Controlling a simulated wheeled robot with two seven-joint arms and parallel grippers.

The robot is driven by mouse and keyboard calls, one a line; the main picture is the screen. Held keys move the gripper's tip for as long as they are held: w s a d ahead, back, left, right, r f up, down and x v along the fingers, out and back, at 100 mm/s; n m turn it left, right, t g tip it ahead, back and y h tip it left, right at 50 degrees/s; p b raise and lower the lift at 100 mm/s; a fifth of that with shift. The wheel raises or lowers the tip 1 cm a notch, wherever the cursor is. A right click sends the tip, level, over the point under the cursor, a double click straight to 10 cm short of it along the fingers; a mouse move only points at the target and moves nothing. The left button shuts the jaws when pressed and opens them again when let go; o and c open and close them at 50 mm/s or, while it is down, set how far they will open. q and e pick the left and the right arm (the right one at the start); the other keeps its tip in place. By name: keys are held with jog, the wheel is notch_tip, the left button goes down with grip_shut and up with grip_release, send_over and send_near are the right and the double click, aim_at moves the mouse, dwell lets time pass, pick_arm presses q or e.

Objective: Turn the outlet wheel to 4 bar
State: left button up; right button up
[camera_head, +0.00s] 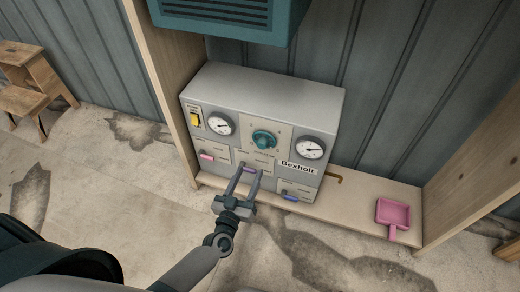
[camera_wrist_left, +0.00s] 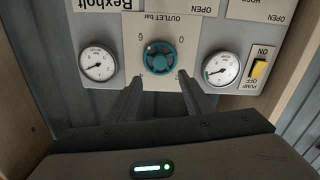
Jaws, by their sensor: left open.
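The outlet wheel (camera_head: 264,138) is a round teal handwheel in the middle of the grey Bexholt panel (camera_head: 268,88). In the left wrist view, which shows the panel upside down, the wheel (camera_wrist_left: 160,57) sits under the OUTLET bar label between marks 0 and 6. I cannot read its setting. My left gripper (camera_head: 247,172) is open and empty, in front of the panel, below the wheel in the head view. In the left wrist view its fingers (camera_wrist_left: 159,80) point toward the wheel, one to each side; I see no contact. My right gripper is out of view.
Two white dial gauges (camera_head: 220,124) (camera_head: 310,148) flank the wheel. A yellow pump switch (camera_head: 195,119) is at the panel's left. Pink (camera_head: 207,156), purple (camera_head: 249,170) and blue (camera_head: 290,197) handles sit lower. A pink dustpan (camera_head: 393,215) lies right on the wooden shelf (camera_head: 355,204).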

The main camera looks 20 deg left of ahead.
aim_at(261, 147)
pick_arm(q)
jog(key=w+b, duration=0.1)
jog(key=w, duration=0.9)
jog(key=shift+w+d, duration=0.15)
jog(key=shift+d, duration=0.05)
jog(key=shift+w, duration=0.9)
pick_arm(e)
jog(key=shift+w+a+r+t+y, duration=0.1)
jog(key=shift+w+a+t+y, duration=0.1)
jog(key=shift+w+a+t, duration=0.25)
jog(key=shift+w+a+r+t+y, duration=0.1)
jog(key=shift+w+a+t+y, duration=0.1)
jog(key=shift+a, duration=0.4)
pick_arm(q)
jog(key=shift+c, duration=0.3)
jog(key=c, duration=1)
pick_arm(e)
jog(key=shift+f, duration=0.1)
